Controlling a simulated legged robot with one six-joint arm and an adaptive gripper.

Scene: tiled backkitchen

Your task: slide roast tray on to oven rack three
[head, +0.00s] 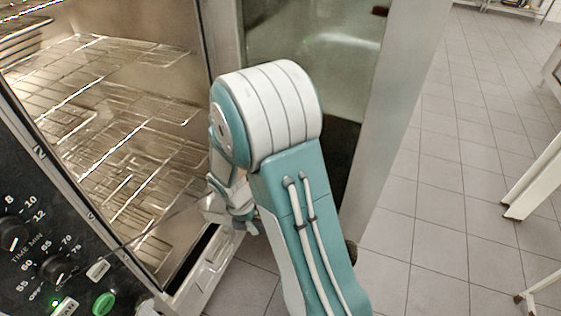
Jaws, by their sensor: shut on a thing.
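The oven stands open at the left, with several wire racks inside. An upper rack (110,62) and a lower rack (135,150) show bare wires where I can see them. I cannot tell which one is rack three. My arm bends in front of the oven's right side, and its wrist end (232,198) shows only in part beside the opening. My gripper's fingers are not visible, and I cannot see what they hold. I cannot make out a roast tray in this view.
The oven's glass door (310,45) stands open behind my arm, its metal edge (395,110) to the right. The control panel (40,235) with knobs is at lower left. Tiled floor (450,190) is clear to the right, up to white legs (535,180) at the edge.

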